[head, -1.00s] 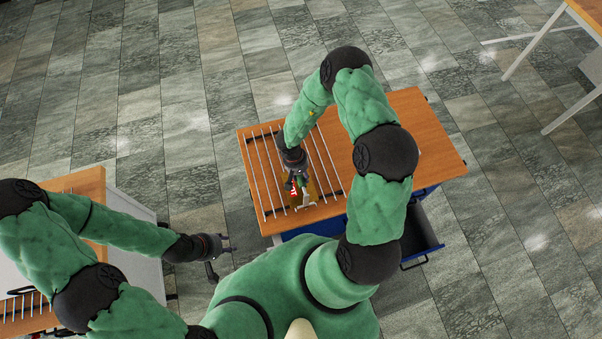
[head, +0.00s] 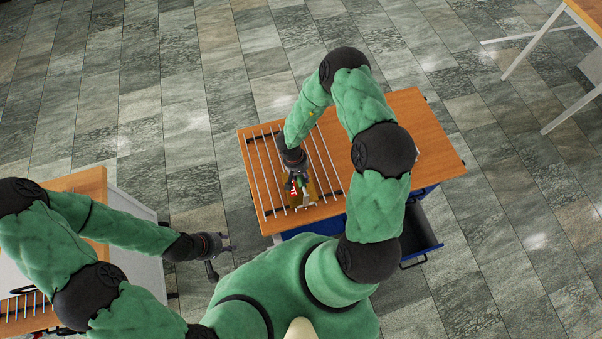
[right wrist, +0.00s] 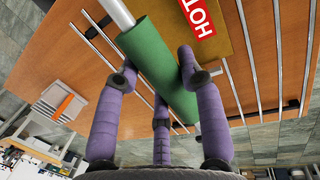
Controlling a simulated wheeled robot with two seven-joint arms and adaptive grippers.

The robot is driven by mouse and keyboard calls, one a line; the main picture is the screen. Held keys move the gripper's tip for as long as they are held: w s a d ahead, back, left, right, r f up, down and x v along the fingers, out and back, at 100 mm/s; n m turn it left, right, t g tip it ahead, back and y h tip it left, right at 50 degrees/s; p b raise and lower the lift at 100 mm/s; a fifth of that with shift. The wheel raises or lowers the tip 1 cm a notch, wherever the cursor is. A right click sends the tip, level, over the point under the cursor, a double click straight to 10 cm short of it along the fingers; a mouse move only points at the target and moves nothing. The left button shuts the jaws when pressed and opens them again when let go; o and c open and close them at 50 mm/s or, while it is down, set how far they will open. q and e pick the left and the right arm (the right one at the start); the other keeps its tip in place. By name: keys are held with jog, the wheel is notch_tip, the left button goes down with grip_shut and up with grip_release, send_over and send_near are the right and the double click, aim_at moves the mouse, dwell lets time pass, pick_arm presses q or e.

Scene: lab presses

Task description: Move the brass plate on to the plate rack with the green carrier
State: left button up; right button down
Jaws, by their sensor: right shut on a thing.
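The brass plate (head: 313,189), with a red HOT label, lies flat over the rods of the plate rack (head: 263,177); it also shows at the top of the right wrist view (right wrist: 222,50). The green carrier's handle (right wrist: 157,62) is a green cylinder with a metal rod at one end. My right gripper (head: 298,184) is shut on this handle, its purple fingers on both sides of it in the right wrist view. The gripper partly hides plate and carrier in the head view. My left gripper (head: 226,250) is empty with fingers apart, over the floor left of the rack's table.
The rack stands on the left part of a wooden table (head: 430,135), whose right part is mostly bare. A blue drawer (head: 422,240) stands open at its front. Another wooden bench (head: 90,183) with rods is at the left, and a table (head: 585,12) at the top right.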

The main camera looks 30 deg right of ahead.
jog(key=shift+r+p, duration=0.1)
jog(key=shift+p, duration=0.35)
dwell(0.6)
jog(key=shift+f, duration=0.65)
dwell(1.0)
jog(key=shift+w+r+p, duration=0.1)
jog(key=shift+r+p, duration=2.4)
jog(key=shift+p, duration=0.25)
dwell(0.3)
